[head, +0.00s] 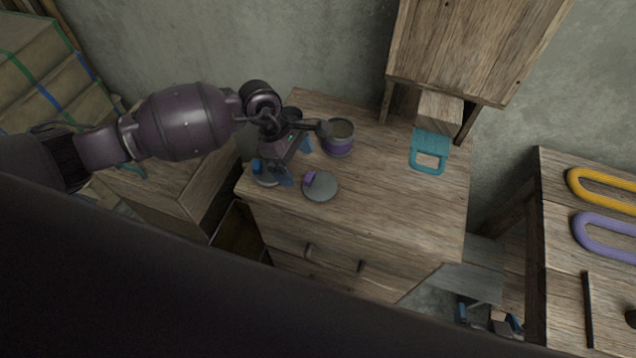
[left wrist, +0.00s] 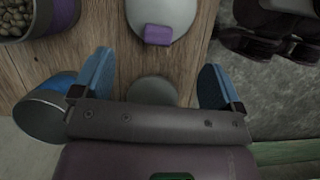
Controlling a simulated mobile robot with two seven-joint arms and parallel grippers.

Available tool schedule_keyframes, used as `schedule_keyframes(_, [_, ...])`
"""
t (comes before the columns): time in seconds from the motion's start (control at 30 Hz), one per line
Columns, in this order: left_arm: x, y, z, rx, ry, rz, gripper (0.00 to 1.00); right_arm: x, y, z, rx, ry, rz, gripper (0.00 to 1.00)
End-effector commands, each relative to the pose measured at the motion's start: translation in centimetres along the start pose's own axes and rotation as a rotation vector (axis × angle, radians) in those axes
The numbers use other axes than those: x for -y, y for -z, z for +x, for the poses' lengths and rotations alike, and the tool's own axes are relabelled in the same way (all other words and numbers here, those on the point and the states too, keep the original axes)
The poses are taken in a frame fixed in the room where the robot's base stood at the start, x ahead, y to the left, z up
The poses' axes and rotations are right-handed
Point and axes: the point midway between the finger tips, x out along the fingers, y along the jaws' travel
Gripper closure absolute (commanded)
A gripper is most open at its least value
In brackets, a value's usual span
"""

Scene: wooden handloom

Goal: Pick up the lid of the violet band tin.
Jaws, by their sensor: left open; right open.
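The lid (head: 320,187) of the violet band tin is a grey disc with a violet knob, lying on the wooden cabinet top. The tin (head: 338,142) stands open behind it, grey with a violet band and filled with small pieces. In the left wrist view the lid (left wrist: 180,20) is at the top centre, beyond the fingertips, and the tin (left wrist: 62,16) is at the top left. My left gripper (head: 294,163) is open and empty, left of the lid and apart from it. My right gripper (head: 488,312) is low at the right, far from the lid.
A blue-banded tin (left wrist: 55,100) stands close beside my left gripper's finger. A plain grey disc (left wrist: 152,91) shows between the fingers, lower down. A teal-handled brush or tool (head: 430,150) lies at the cabinet's back right. The cabinet top's front right is clear.

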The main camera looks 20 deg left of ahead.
Motion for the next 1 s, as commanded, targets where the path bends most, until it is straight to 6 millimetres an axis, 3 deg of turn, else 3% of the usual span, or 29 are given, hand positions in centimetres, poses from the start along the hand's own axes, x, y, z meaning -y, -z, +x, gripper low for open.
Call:
schedule_keyframes(0.43, [-0.3, -0.1, 4.9, 0.001, -0.001, -0.001, 0.08, -0.2, 0.2, 0.2, -0.006, 0.001, -0.009, 0.05])
schedule_keyframes(0.77, [-0.4, -0.1, 5.5, 0.001, -0.002, -0.001, 0.08, -0.2, 0.3, 0.2, -0.007, 0.001, -0.008, 0.05])
schedule_keyframes(1.0, [-0.4, -0.1, 5.4, 0.0, -0.002, -0.001, 0.43, 0.0, 0.3, 0.2, -0.008, 0.001, -0.004, 0.05])
